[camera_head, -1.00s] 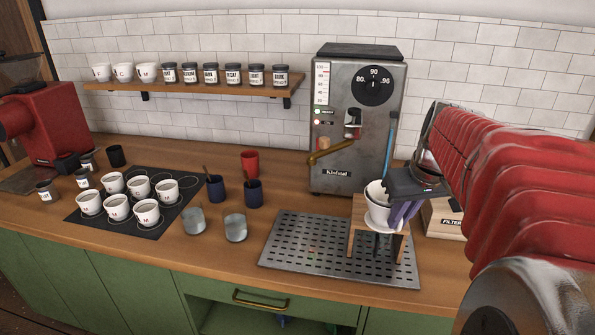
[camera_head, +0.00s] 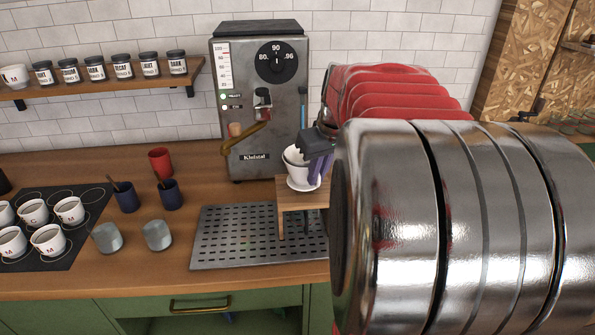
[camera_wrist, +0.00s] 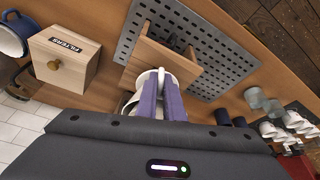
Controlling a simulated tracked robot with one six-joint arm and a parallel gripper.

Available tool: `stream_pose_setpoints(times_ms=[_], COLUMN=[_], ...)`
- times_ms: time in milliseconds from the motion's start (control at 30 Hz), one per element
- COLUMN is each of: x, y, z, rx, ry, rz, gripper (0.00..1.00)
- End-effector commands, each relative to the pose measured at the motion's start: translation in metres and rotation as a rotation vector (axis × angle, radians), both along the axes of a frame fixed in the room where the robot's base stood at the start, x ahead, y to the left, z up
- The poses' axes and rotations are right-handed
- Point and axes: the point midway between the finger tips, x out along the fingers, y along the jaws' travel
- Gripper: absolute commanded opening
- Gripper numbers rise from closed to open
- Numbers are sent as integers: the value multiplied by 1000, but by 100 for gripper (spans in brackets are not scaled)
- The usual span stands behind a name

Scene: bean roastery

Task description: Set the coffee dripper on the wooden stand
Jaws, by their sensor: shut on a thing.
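The white coffee dripper (camera_head: 294,157), a cup with a round flange below, is held at the wooden stand. My gripper (camera_head: 319,170) is shut on its right side with purple fingers. The wooden stand (camera_head: 291,197) is on the perforated metal tray, its right part hidden behind my arm. In the head view the dripper's flange overlaps the back of the stand's top. I cannot tell whether it touches. In the wrist view the purple fingers (camera_wrist: 162,100) cover much of the dripper (camera_wrist: 143,81), and the stand's board (camera_wrist: 164,62) shows just beyond it.
The perforated tray (camera_head: 225,240) has free room left of the stand. The espresso machine (camera_head: 262,100) stands behind. Glass cups (camera_head: 157,235), dark blue cups (camera_head: 170,194) and a red cup (camera_head: 160,162) are farther left. A wooden filter box (camera_wrist: 66,62) is beside the stand in the wrist view.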

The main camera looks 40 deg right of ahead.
Motion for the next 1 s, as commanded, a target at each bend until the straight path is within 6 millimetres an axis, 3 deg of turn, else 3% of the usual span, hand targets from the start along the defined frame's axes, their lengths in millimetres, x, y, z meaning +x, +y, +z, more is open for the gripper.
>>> stream_pose_setpoints(times_ms=[300,1000], x=[-1,-2], y=[-2,-3], z=[-18,-23], rx=[0,-1], ry=[-1,-2], rz=[-4,-8], gripper=[0,0])
